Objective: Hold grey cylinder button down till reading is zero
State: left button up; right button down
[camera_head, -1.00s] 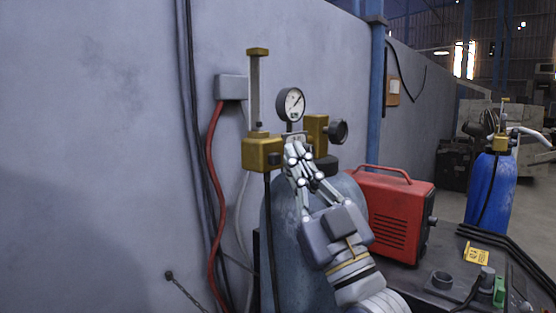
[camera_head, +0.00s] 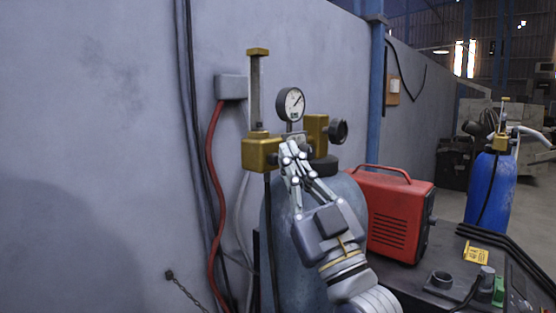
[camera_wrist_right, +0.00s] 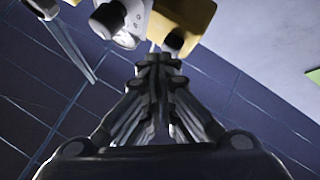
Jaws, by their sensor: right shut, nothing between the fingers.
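The grey cylinder (camera_head: 284,235) stands against the wall. Brass valve blocks (camera_head: 262,153) and a round dial gauge (camera_head: 291,104) sit on its top. The gauge has a white face and a dark needle; its reading is too small to make out. My right gripper (camera_head: 289,148) is shut and empty, its fingertips at the fitting just below the gauge. In the right wrist view the closed fingertips (camera_wrist_right: 160,60) point at the brass and white fittings (camera_wrist_right: 185,20). The button cannot be made out, and whether the tips touch it cannot be told. My left gripper is out of view.
A red box with a handle (camera_head: 397,215) stands right of the cylinder on a dark bench. A red hose (camera_head: 212,190) runs down the wall at left. A blue cylinder (camera_head: 490,190) stands farther back at right.

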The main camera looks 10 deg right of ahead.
jog(key=shift+w+a, duration=0.25)
jog(key=shift+w, duration=0.05)
dwell(1.6)
jog(key=shift+s+d, duration=0.55)
jog(key=shift+s, duration=0.15)
jog(key=s+d, duration=0.1)
jog(key=s, duration=0.1)
jog(key=s+d, duration=0.2)
jog(key=shift+p, duration=0.4)
